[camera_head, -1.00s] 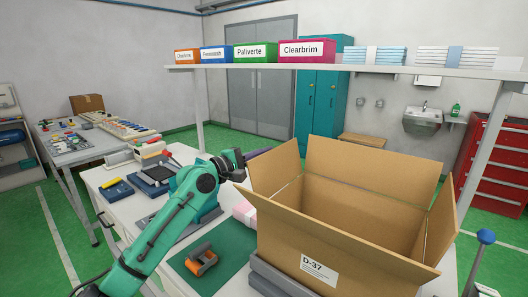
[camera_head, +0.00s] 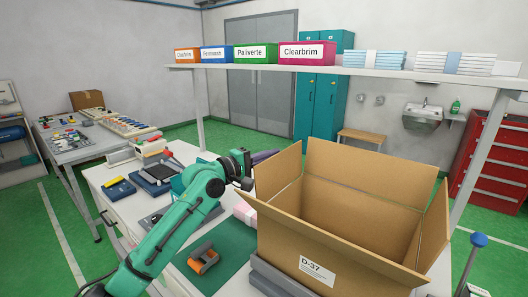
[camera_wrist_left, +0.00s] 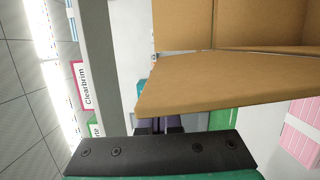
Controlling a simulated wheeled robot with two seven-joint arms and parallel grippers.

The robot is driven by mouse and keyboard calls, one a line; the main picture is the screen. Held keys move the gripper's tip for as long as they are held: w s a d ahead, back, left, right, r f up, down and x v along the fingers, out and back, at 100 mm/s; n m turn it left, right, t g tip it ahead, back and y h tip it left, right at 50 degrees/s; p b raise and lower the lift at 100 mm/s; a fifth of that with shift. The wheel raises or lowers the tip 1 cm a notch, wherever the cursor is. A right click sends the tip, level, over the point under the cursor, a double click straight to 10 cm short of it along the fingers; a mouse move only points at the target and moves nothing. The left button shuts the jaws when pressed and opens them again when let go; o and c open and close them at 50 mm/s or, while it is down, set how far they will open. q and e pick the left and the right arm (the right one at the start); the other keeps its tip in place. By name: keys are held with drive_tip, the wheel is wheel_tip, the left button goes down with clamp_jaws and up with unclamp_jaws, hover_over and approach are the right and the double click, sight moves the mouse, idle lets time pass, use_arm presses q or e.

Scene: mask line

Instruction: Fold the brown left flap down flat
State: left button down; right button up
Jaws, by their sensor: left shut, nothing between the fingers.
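The brown carton (camera_head: 350,225) stands open on the table, with a D-37 label on its front. Its left flap (camera_head: 279,172) stands up and leans outward; the other flaps are also raised or splayed out. In the left wrist view the left flap (camera_wrist_left: 190,88) spans the middle, close in front of my gripper. My left gripper (camera_head: 261,157) is shut and empty, just outside the left flap near its far part. Its dark fingers (camera_wrist_left: 159,125) show at the flap's lower edge in the wrist view; whether they touch is unclear. My right gripper is not in view.
A shelf with labelled colored boxes (camera_head: 306,53) runs behind the carton. An orange device (camera_head: 203,260) lies on a green mat (camera_head: 232,254) left of the carton. Grey slabs (camera_head: 275,277) lie against its front left. A blue-knobbed post (camera_head: 478,240) stands at the right.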

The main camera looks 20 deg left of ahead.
sight(282, 157)
use_arm(q)
drive_tip(key=d+p, duration=0.1)
drive_tip(key=s+d+p, duration=0.1)
drive_tip(key=shift+d+r+p, duration=0.3)
drive_tip(key=shift+r, duration=0.1)
drive_tip(key=shift+s+d+f+p, duration=0.15)
drive_tip(key=shift+d+p, duration=0.2)
drive_tip(key=shift+p, duration=0.1)
